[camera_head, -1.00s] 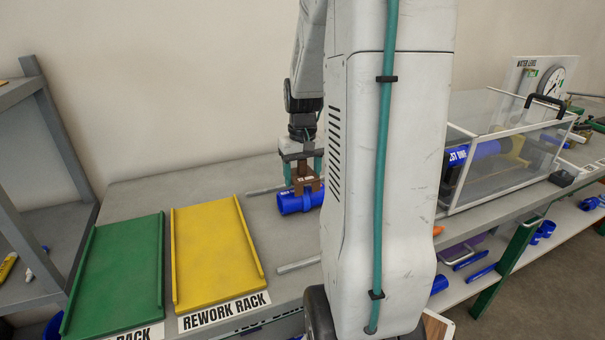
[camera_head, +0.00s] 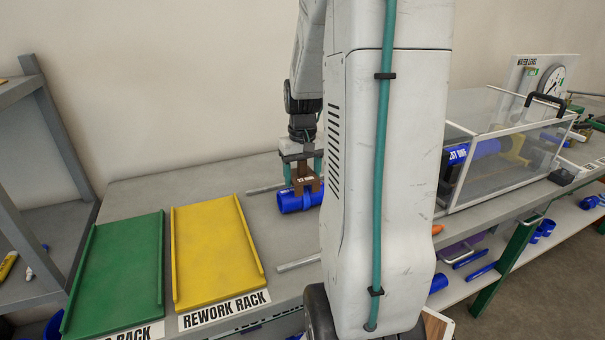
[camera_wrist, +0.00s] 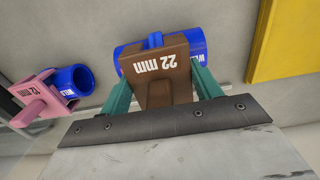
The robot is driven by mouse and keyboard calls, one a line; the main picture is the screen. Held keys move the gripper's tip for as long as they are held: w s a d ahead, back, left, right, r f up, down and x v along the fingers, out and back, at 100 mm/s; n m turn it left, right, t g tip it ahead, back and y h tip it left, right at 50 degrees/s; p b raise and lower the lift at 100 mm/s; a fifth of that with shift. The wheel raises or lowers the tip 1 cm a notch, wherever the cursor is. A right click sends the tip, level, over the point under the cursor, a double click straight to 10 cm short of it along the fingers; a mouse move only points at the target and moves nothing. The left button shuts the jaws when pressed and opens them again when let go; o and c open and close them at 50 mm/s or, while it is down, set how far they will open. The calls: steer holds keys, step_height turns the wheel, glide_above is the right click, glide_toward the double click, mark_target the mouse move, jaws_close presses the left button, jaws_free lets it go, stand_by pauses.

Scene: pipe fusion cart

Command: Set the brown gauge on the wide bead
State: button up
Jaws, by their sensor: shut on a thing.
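My gripper (camera_wrist: 163,95) is shut on the brown gauge (camera_wrist: 155,61), which is marked 22 mm. In the head view the gauge (camera_head: 306,181) is upright below my gripper (camera_head: 301,167), down at a blue pipe (camera_head: 290,203) lying on the bench. In the wrist view the gauge covers the middle of this pipe (camera_wrist: 127,55), and a blue raised part shows at its far edge. I cannot tell whether the gauge is fully seated on the bead. A second blue pipe (camera_wrist: 80,80) with a pink 12 mm gauge (camera_wrist: 36,105) on it is at the left of the wrist view.
A yellow rework rack (camera_head: 215,250) and a green rack (camera_head: 115,270) lie left of the pipe. Grey rods (camera_head: 298,264) stick out near the pipe. A clear-walled box (camera_head: 505,170) stands right. My arm hides the middle of the bench.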

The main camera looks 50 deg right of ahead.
steer(key=shift+f, duration=0.8)
steer(key=o, duration=1.1)
step_height(320, 180, up, 8)
steer(key=shift+f, duration=0.15)
